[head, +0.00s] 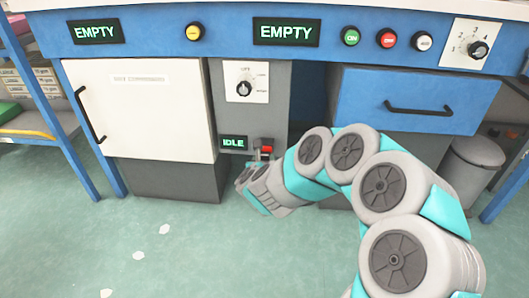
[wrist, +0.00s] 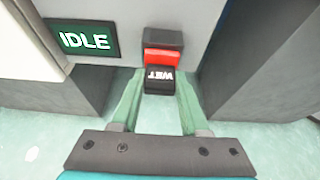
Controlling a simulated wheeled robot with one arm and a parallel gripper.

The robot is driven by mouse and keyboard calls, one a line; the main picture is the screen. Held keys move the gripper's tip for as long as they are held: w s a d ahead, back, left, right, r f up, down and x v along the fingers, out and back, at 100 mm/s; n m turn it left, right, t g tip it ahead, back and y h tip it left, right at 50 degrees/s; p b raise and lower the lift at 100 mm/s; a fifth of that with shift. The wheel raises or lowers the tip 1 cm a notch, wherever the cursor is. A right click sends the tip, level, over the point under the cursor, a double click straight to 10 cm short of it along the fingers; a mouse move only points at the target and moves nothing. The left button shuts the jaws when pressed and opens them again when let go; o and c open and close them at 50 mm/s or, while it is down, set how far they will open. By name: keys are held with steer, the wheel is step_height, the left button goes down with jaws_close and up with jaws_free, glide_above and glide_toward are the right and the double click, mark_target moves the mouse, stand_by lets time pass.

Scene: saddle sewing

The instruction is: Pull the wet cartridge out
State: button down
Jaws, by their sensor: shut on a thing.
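The wet cartridge (wrist: 160,82) is a small black block with "WET" in white letters, upside down in the wrist view. My gripper (wrist: 159,90) is shut on it, with one pale green finger on each side. A red piece (wrist: 161,58) and a black housing (wrist: 165,38) sit directly beyond the block on the grey panel. I cannot tell whether the red piece belongs to the cartridge or the housing.
An "IDLE" display (wrist: 86,40) is left of the housing. A white cabinet door (head: 140,110) with a black handle stands left, and a blue drawer (head: 415,100) right. A rotary knob (head: 244,89) is above. Two "EMPTY" displays top the bench. The green floor in front is mostly clear.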

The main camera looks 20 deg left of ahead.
steer(key=shift+s+d+b, duration=0.15)
steer(key=shift+s+b, duration=0.15)
steer(key=shift+s, duration=0.3)
steer(key=shift+s+d+b, duration=0.15)
steer(key=shift+s+b, duration=0.1)
steer(key=shift+s, duration=0.35)
steer(key=shift+s, duration=0.4)
steer(key=shift+s+d, duration=0.15)
steer(key=shift+s, duration=0.15)
steer(key=shift+s, duration=0.1)
steer(key=s, duration=0.2)
steer(key=s+d, duration=0.1)
steer(key=shift+s, duration=0.35)
steer(key=shift+w, duration=0.1)
